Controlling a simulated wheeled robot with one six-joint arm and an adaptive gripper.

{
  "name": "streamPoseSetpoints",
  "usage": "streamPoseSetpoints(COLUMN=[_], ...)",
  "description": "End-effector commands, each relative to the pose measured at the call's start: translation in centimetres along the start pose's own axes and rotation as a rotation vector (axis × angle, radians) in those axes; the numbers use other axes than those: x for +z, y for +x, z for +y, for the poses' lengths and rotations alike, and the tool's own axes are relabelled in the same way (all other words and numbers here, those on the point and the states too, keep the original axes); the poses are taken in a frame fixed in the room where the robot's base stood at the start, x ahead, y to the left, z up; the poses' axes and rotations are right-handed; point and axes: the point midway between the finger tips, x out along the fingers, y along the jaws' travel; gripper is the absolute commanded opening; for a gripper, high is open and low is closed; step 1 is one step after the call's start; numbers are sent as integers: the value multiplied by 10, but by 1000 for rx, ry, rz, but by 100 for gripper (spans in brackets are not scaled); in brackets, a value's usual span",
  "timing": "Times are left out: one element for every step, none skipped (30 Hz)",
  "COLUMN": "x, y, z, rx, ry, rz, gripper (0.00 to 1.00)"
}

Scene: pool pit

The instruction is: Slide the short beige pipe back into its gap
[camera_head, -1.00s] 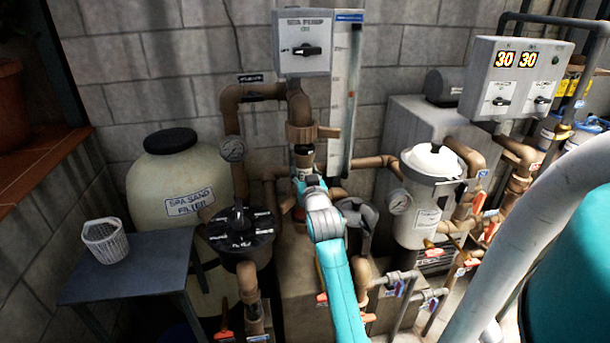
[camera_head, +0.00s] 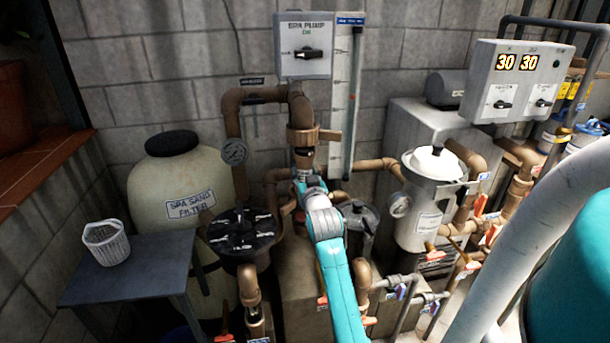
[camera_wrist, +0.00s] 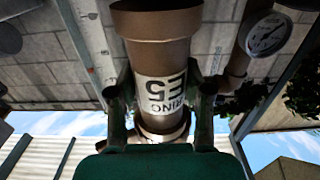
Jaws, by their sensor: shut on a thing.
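In the wrist view, the short beige-brown pipe (camera_wrist: 165,53) fills the upper middle, with a wider collar at its top. It carries a white label with dark lettering that reads upside down. My gripper (camera_wrist: 160,95) has one finger on each side of the pipe and is shut on it. In the head view, my turquoise arm reaches up to the vertical brown pipework below the union fitting (camera_head: 302,136). My gripper there is largely hidden by my arm, and I cannot tell how the held pipe lines up with the gap.
A round gauge (camera_wrist: 267,34) is close on the right in the wrist view. The spa pump switch box (camera_head: 304,60) and clear sight tube (camera_head: 345,105) are on the wall. A black-lidded strainer (camera_head: 240,230) stands left of my arm, a white filter housing (camera_head: 430,195) right.

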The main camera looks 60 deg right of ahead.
Motion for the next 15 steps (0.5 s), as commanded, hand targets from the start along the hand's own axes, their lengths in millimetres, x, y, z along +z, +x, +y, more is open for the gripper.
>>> streamPoseSetpoints(x=[-1,-1,-1,-1,-1,-1,-1,-1,-1,-1,-1,-1,-1,-1,-1], y=[0,0,0,0,0,0,0,1,2,2,3,4,4,5,6], z=[0,0,0,0,0,0,0,0,0,0,0,0,0,0,0], rx=[0,0,0,0,0,0,0,0,0,0,0,0,0,0,0], ry=[0,0,0,0,0,0,0,0,0,0,0,0,0,0,0], rz=[2,2,2,2,2,2,2,2,2,2,2,2,2,2,2], gripper=[14,14,14,14,14,14,14,14,14,14,14,14,14,14,14])
